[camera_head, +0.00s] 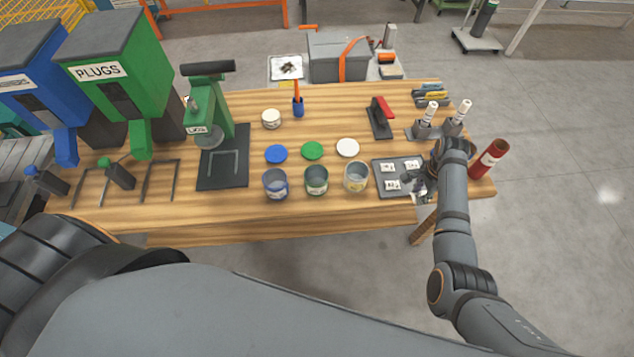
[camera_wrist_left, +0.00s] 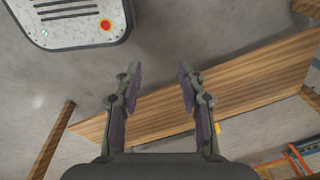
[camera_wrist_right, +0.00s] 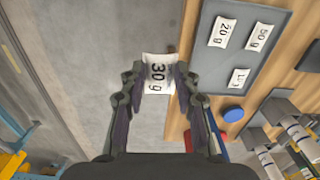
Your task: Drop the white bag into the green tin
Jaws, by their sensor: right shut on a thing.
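My right gripper (camera_head: 414,183) is at the front right corner of the dark tray. It is shut on a white bag marked 30 g (camera_wrist_right: 159,74), held between its fingertips. In the head view part of this bag (camera_head: 421,194) shows beside the gripper. The green tin (camera_head: 316,180) stands open on the bench, between a blue tin (camera_head: 275,184) and a pale yellowish tin (camera_head: 356,177), left of the gripper. My left gripper (camera_wrist_left: 160,85) is open and empty in the left wrist view, above the floor near a wooden edge. It is outside the head view.
The dark tray (camera_head: 381,172) holds several other white bags, with 20 g (camera_wrist_right: 223,32) and 50 g (camera_wrist_right: 259,37) readable. Blue, green (camera_head: 312,150) and white lids lie behind the tins. A red cylinder (camera_head: 490,158) stands at the right edge.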

